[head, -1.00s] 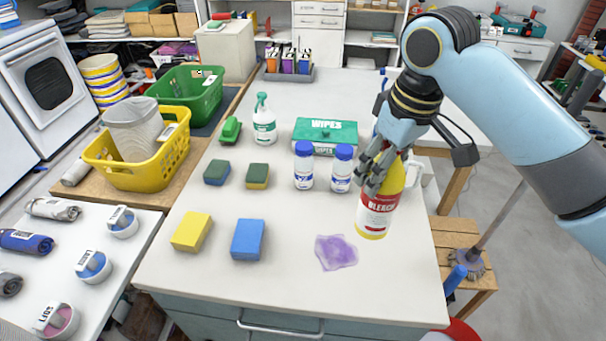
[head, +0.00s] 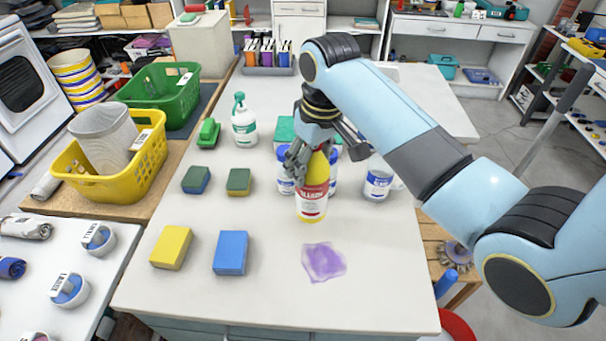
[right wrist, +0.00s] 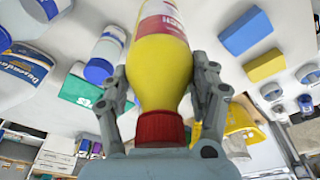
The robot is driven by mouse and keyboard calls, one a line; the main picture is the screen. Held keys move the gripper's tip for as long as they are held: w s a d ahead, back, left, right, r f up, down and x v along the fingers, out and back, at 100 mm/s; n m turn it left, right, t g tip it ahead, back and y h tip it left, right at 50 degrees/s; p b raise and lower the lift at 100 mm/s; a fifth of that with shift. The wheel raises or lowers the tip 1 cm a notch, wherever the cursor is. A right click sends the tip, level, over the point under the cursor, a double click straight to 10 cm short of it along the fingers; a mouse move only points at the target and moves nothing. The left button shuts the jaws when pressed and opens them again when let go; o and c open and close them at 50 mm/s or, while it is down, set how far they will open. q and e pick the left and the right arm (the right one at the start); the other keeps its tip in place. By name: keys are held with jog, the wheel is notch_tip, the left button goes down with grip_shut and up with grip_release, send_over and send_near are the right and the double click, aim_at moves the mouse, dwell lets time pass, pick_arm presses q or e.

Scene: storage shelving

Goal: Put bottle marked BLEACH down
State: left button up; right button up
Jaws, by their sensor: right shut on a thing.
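The yellow bottle marked BLEACH (head: 312,193), with a white and red label, is upright in the head view over the middle of the white table (head: 200,300). My right gripper (head: 312,160) is shut on its upper part from above. In the right wrist view the bottle (right wrist: 160,70) shows its red cap (right wrist: 160,127) between the two fingers. I cannot tell whether its base touches the table. My left gripper is not in view.
White bottles with blue caps stand right behind the bleach, partly hidden; a white tub (head: 378,183) is to its right. A purple stain (head: 323,262) lies in front. Blue (head: 231,252) and yellow (head: 171,247) sponges lie front left. Table space between is clear.

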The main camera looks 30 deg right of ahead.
jog(key=shift+w+a+f+p, duration=0.15)
jog(key=shift+w+f, duration=0.1)
jog(key=shift+f, duration=0.55)
jog(key=shift+w+a+f+p, duration=0.1)
jog(key=shift+w+f, duration=0.1)
jog(key=shift+f, duration=0.65)
jog(key=shift+w+a+f+p, duration=0.15)
jog(key=shift+w+f, duration=0.1)
jog(key=shift+f, duration=0.7)
jog(key=o, duration=1.7)
jog(key=shift+s, duration=0.1)
